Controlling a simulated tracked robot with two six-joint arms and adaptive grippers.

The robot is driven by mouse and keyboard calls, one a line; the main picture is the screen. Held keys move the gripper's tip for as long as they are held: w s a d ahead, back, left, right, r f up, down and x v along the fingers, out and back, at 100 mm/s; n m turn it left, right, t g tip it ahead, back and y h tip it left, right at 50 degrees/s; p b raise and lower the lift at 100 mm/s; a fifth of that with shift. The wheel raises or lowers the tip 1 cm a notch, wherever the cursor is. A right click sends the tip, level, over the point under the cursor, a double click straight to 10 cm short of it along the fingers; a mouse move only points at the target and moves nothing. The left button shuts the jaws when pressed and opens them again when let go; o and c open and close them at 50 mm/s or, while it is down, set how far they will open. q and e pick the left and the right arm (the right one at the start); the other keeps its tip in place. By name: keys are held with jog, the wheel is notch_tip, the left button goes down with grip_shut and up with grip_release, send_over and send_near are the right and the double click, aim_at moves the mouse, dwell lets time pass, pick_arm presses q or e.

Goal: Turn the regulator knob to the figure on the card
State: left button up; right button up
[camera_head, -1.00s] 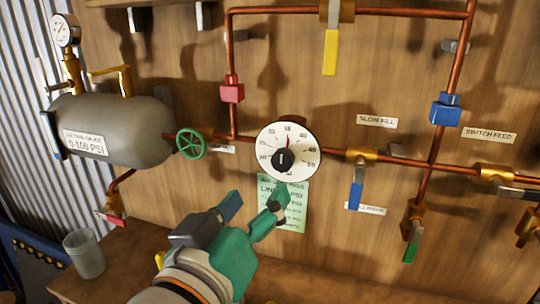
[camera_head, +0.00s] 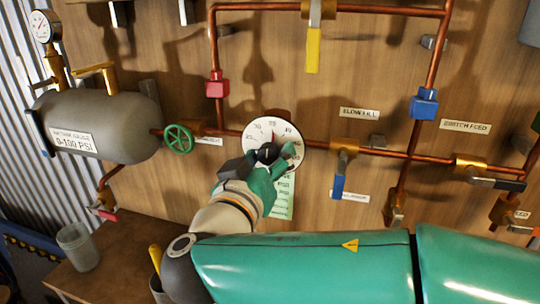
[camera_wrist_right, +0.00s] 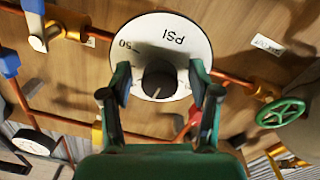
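The regulator's white dial (camera_head: 285,132) is on the pipe at the middle of the board, with a black knob (camera_head: 267,153) at its centre. My right gripper (camera_head: 270,165) is at the dial's lower part. In the right wrist view my right gripper (camera_wrist_right: 160,95) is open, its two fingers on either side of the knob (camera_wrist_right: 159,78), with gaps visible. Whether it touches the knob I cannot tell. The green card (camera_head: 284,202) below the dial is mostly hidden by my gripper; its figures are unreadable here. My left gripper is out of view.
A grey tank (camera_head: 115,125) with a gauge (camera_head: 42,27) and a green handwheel (camera_head: 178,139) stands left. A blue-handled valve (camera_head: 339,182) hangs right of the dial. A cup (camera_head: 77,247) is on the bench below.

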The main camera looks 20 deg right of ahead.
jog(key=c, duration=1.1)
jog(key=shift+f+b, duration=0.15)
jog(key=shift+b, duration=0.3)
jog(key=shift+n+b, duration=0.5)
jog(key=shift+b, duration=0.05)
jog(key=o, duration=1.2)
jog(key=shift+c, duration=0.2)
jog(key=v, duration=1.2)
